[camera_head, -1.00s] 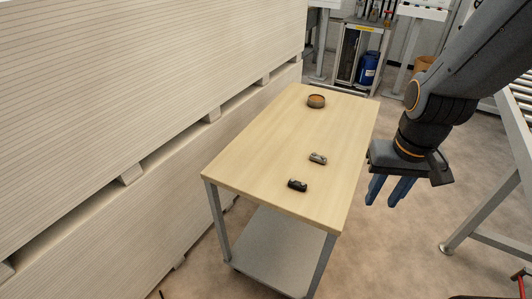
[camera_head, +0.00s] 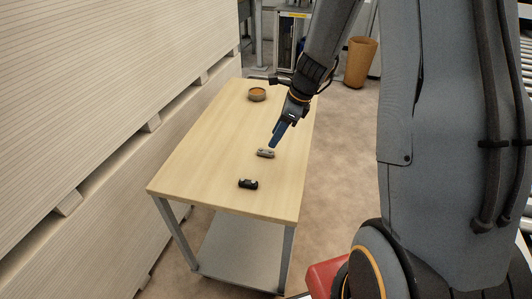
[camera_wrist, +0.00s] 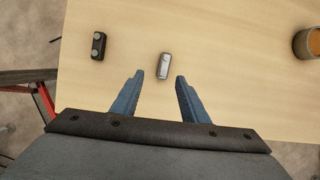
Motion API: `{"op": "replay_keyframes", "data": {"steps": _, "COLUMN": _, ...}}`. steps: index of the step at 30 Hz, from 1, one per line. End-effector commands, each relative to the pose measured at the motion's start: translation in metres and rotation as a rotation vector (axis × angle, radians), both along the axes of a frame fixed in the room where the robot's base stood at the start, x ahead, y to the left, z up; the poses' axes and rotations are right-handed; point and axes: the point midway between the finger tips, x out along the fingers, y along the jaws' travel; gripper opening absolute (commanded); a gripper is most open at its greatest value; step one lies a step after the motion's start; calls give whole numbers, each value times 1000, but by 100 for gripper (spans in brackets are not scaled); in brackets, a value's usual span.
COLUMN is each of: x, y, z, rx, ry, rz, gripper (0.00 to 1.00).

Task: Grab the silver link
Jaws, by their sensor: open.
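The silver link (camera_head: 265,153) is a small grey piece lying on the wooden table, near its middle right. In the wrist view the silver link (camera_wrist: 164,66) lies just beyond my fingertips, roughly in line with the gap between them. My gripper (camera_head: 275,143) has blue fingers that point down at the table close to the link. In the wrist view my gripper (camera_wrist: 159,76) is open with nothing between its fingers. I cannot tell how high the fingertips are above the table.
A black link (camera_head: 248,184) lies nearer the table's front edge; the wrist view shows it at the left (camera_wrist: 98,46). A round brown container (camera_head: 257,94) stands at the table's far end. Stacked boards (camera_head: 110,90) rise along the left. The wooden table (camera_head: 195,165) is clear on its left side.

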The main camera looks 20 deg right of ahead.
Motion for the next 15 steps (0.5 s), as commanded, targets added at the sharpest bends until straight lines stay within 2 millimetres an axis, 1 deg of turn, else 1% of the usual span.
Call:
{"op": "replay_keyframes", "data": {"steps": 1, "x": 4, "y": -2, "z": -3, "rx": 15, "ry": 9, "rz": -43, "gripper": 41}}
{"op": "replay_keyframes", "data": {"steps": 4, "x": 10, "y": -2, "z": -10, "rx": 30, "ry": 17, "rz": -84, "gripper": 41}}
{"op": "replay_keyframes", "data": {"steps": 15, "x": 15, "y": 7, "z": -40, "rx": 29, "ry": 18, "rz": -83, "gripper": 41}}
